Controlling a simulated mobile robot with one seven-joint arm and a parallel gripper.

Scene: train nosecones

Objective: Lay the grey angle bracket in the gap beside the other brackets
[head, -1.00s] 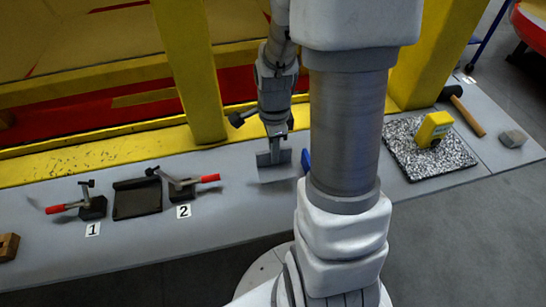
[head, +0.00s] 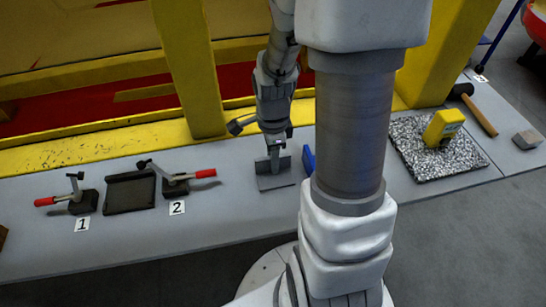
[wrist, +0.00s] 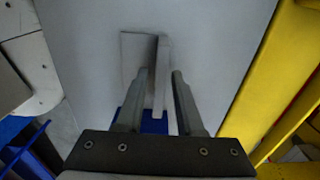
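The grey angle bracket (head: 275,182) rests on the grey bench, one leg flat and the other upright. It also shows in the wrist view (wrist: 132,58). My gripper (head: 275,148) is above it. In the wrist view my gripper (wrist: 159,73) is open, with its fingers on either side of the upright leg and a visible gap at each side. A blue piece (head: 308,160), perhaps another bracket, stands just right of the grey bracket, partly hidden by my arm. Blue (wrist: 155,122) also shows between the fingers in the wrist view.
Toggle clamps with red handles stand by labels 1 (head: 82,224) and 2 (head: 177,208), with a dark plate (head: 130,193) between them. A speckled mat (head: 410,150) holds a yellow device (head: 443,127). A hammer (head: 478,112) and grey block (head: 528,139) lie right. A yellow post (head: 190,65) rises behind.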

